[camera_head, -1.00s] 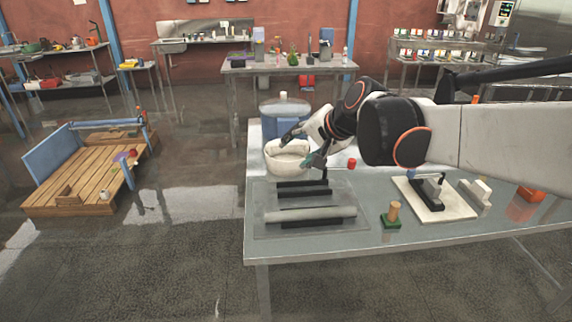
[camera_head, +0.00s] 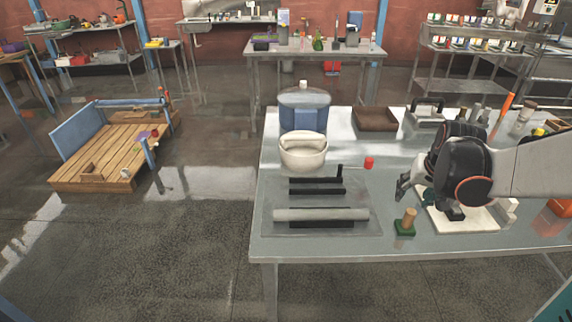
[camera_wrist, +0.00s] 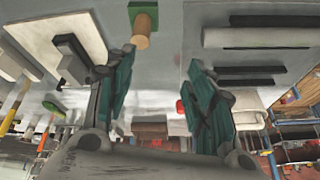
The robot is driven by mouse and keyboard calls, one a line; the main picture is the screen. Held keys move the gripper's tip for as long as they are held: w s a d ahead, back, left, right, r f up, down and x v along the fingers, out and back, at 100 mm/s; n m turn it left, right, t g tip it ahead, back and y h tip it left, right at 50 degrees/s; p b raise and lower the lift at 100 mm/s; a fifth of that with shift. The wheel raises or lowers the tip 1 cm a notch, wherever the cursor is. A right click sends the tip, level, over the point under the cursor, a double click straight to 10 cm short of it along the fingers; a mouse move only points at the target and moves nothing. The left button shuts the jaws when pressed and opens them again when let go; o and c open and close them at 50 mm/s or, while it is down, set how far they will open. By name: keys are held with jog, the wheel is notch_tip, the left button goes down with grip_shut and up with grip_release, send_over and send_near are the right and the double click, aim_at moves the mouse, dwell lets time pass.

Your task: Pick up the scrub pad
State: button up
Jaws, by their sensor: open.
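The scrub pad (camera_head: 405,228) has a green base and an upright wooden handle, and stands near the front edge of the metal table. It also shows at the top of the wrist view (camera_wrist: 141,22), handle pointing toward the camera. My gripper (camera_head: 402,188) is above and behind the pad in the head view, apart from it. In the wrist view my gripper (camera_wrist: 160,72) has its two teal fingers wide apart with nothing between them. The pad lies beyond the fingertips, nearer the left finger.
A white board (camera_head: 470,220) with a black fixture lies right of the pad, partly hidden by my arm. A clear plate with a grey roller (camera_head: 320,214) lies left. Behind are a cream bowl (camera_head: 302,152), a blue container (camera_head: 304,112) and a brown tray (camera_head: 376,119).

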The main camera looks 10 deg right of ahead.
aim_at(412, 213)
jog(key=shift+g, duration=0.3)
jog(key=d+f+b, duration=0.1)
jog(key=f, duration=0.2)
jog(key=w+d+f+b, duration=0.1)
jog(key=f, duration=0.2)
jog(key=d+f, duration=0.1)
jog(key=f, duration=0.2)
jog(key=shift+w+d+b, duration=0.15)
jog(key=shift+d+b, duration=0.05)
jog(key=shift+b, duration=0.2)
jog(key=x, duration=0.1)
jog(key=b+x, duration=0.1)
jog(key=x, duration=0.1)
jog(key=b+x, duration=0.1)
jog(key=x, duration=0.1)
jog(key=shift+w+d+r, duration=0.1)
jog(key=shift+w+d, duration=0.1)
jog(key=shift+d, duration=0.15)
jog(key=shift+r, duration=0.1)
grip_shut()
jog(key=shift+r, duration=0.1)
